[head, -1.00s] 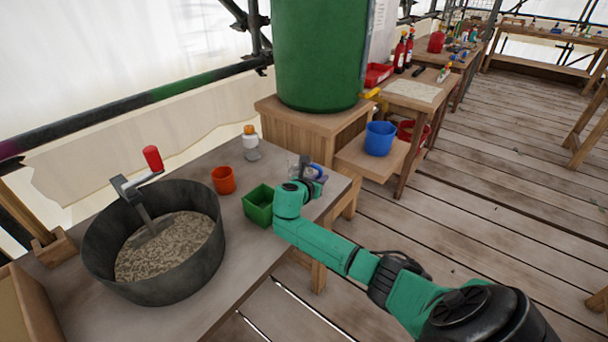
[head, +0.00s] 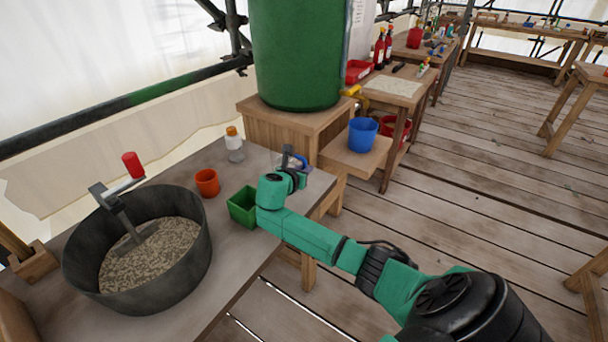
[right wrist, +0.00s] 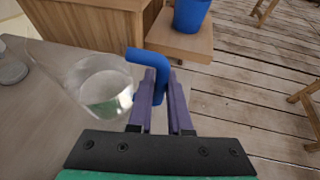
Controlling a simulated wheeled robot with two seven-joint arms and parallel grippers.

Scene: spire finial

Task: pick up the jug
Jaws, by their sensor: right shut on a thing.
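The jug (right wrist: 103,92) is clear with a blue handle (right wrist: 146,58). In the right wrist view its body is left of my fingers, with clear content inside. My right gripper (right wrist: 160,85) is shut on the handle, its purple fingers on either side of it. In the head view the jug (head: 291,160) is mostly hidden behind my right gripper (head: 288,166), near the table's far right corner. I cannot tell whether its base touches the table. My left gripper is not in view.
On the table (head: 240,265) stand a green box (head: 242,207) close to my right wrist, an orange cup (head: 207,182), an orange-capped bottle (head: 234,145) and a large dark tub (head: 140,270) of grainy mix. A green barrel (head: 300,55) on a wooden stand and a blue bucket (head: 362,135) are beyond.

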